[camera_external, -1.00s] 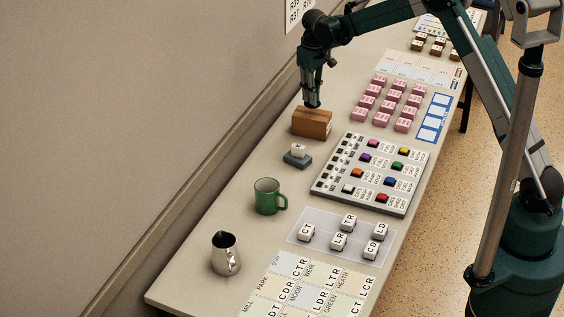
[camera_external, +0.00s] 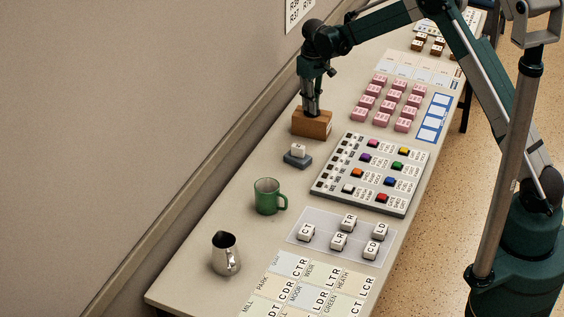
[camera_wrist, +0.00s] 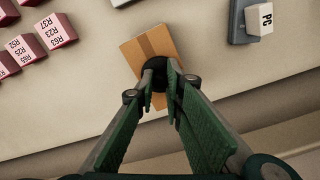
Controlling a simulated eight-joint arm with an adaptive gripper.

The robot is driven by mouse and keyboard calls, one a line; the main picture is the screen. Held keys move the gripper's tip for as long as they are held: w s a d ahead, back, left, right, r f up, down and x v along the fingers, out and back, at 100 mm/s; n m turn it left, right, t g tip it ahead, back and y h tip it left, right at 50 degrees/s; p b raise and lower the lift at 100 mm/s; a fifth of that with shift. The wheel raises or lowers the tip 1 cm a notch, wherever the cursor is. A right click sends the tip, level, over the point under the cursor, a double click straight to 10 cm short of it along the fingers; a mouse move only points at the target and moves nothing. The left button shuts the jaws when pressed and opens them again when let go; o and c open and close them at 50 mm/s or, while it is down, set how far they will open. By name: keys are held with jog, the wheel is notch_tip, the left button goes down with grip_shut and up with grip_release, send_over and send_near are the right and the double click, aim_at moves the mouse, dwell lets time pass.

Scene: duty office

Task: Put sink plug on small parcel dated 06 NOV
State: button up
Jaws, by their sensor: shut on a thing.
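The small parcel is a brown box (camera_external: 312,126) on the table near the wall. In the wrist view its tan top (camera_wrist: 143,48) with a darker band lies under my fingertips; I cannot read a date. My gripper (camera_external: 311,111) points down at the parcel's top. In the wrist view my gripper (camera_wrist: 161,75) is shut on a round black thing, the sink plug (camera_wrist: 160,66). The plug is over the parcel's top, partly hidden by the fingers. I cannot tell whether it touches the parcel.
A grey block with a white key (camera_external: 298,151) stands just in front of the parcel. A button panel (camera_external: 371,175), pink blocks (camera_external: 388,102), a green mug (camera_external: 267,196) and a metal jug (camera_external: 226,254) share the table. The wall runs close along the left.

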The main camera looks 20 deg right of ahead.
jog(key=shift+f, duration=0.2)
jog(key=o, duration=0.8)
jog(key=shift+c, duration=0.2)
jog(key=shift+r, duration=0.2)
notch_tip(320, 180, up, 12)
dwell(0.5)
jog(key=shift+d+r, duration=0.1)
jog(key=shift+r, duration=0.05)
